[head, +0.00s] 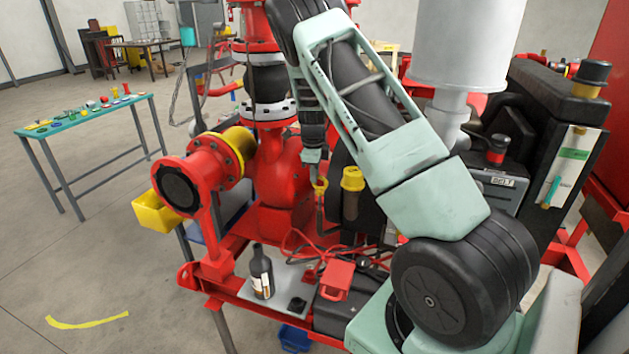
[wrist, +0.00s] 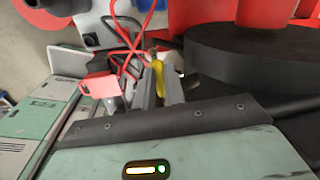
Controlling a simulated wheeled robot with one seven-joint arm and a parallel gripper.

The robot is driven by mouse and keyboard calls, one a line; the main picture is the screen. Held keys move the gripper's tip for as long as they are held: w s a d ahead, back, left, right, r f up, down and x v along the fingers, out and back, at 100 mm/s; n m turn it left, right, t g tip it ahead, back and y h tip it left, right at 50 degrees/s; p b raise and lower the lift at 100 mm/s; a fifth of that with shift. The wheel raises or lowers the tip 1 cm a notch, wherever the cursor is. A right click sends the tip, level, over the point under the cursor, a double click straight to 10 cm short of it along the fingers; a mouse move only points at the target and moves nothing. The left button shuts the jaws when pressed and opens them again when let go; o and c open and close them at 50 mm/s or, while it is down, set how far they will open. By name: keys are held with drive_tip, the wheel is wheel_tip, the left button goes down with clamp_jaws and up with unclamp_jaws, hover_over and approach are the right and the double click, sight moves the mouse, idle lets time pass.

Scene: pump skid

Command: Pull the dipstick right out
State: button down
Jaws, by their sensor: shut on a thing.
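My gripper (head: 315,172) points down in front of the red pump body in the head view. It is shut on the yellow handle of the dipstick (head: 320,187). In the wrist view the yellow handle (wrist: 158,78) shows between the two grey fingers of my gripper (wrist: 159,88). A thin dark length runs down below the handle in the head view; I cannot tell how much of it is rod and how much is tube. The lower end of the dipstick is hidden. A yellow-capped dark filler neck (head: 353,180) stands close to the right of it.
Red cables (head: 300,243) lie below. A dark bottle (head: 262,270) stands on a grey plate beside a red box (head: 336,280). The red pump (head: 285,180) is close on the left. A teal-topped table (head: 85,115) stands far left, with open floor before it.

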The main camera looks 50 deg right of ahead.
wheel_tip(320, 180, up, 2)
drive_tip(key=shift+f, duration=0.1)
drive_tip(key=c, duration=1.5)
unclamp_jaws()
drive_tip(key=r+b, duration=0.1)
drive_tip(key=r, duration=0.4)
drive_tip(key=a+r+b, duration=0.1)
drive_tip(key=r, duration=0.5)
drive_tip(key=s+a+r+b, duration=0.1)
drive_tip(key=r+b, duration=0.1)
drive_tip(key=r, duration=0.4)
drive_tip(key=shift+s+r, duration=0.1)
